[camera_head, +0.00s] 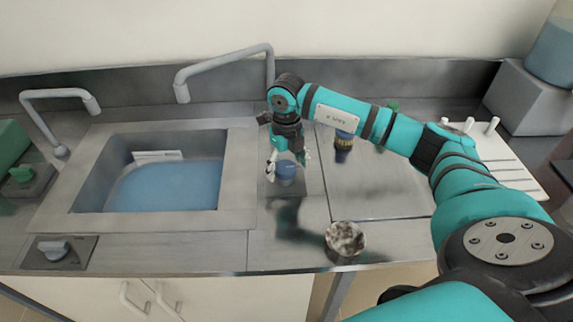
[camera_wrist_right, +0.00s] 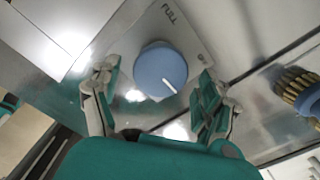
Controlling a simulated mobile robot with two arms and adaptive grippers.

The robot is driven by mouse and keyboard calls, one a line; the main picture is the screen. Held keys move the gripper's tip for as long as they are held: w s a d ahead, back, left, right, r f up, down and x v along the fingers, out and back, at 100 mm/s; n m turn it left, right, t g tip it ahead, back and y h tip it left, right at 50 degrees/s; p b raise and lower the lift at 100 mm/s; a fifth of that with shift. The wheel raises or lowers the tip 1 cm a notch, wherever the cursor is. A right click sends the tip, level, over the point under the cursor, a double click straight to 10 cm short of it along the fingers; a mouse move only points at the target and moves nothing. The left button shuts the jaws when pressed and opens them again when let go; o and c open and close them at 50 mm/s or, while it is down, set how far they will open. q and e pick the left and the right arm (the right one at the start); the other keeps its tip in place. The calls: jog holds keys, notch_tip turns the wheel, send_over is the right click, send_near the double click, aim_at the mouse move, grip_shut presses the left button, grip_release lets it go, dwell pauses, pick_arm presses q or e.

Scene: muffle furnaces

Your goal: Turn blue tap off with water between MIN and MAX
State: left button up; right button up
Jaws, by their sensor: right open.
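The blue tap knob (camera_head: 287,173) is on the counter right of the sink; it also shows in the right wrist view (camera_wrist_right: 160,66), its white mark pointing to the lower right. My right gripper (camera_head: 284,160) is over the knob, its open fingers on either side of it, apart from it in the wrist view (camera_wrist_right: 157,76). The sink (camera_head: 240,180) holds blue water (camera_head: 168,188). A white label (camera_head: 158,156) is on the sink's far wall, with the water near its lower edge; its text is too small to read. My left gripper is not in view.
Two grey faucets (camera_head: 225,64) (camera_head: 58,94) stand behind the sink. A grey knob (camera_head: 55,249) is at the front left. A brush (camera_head: 344,141) stands right of my right gripper, and a mottled round object (camera_head: 345,239) is near the front edge. A white rack (camera_head: 505,175) is at right.

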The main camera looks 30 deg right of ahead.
aim_at(287, 168)
jog(key=shift+r, duration=0.1)
notch_tip(287, 168, up, 12)
dwell(0.5)
jog(key=shift+f, duration=0.2)
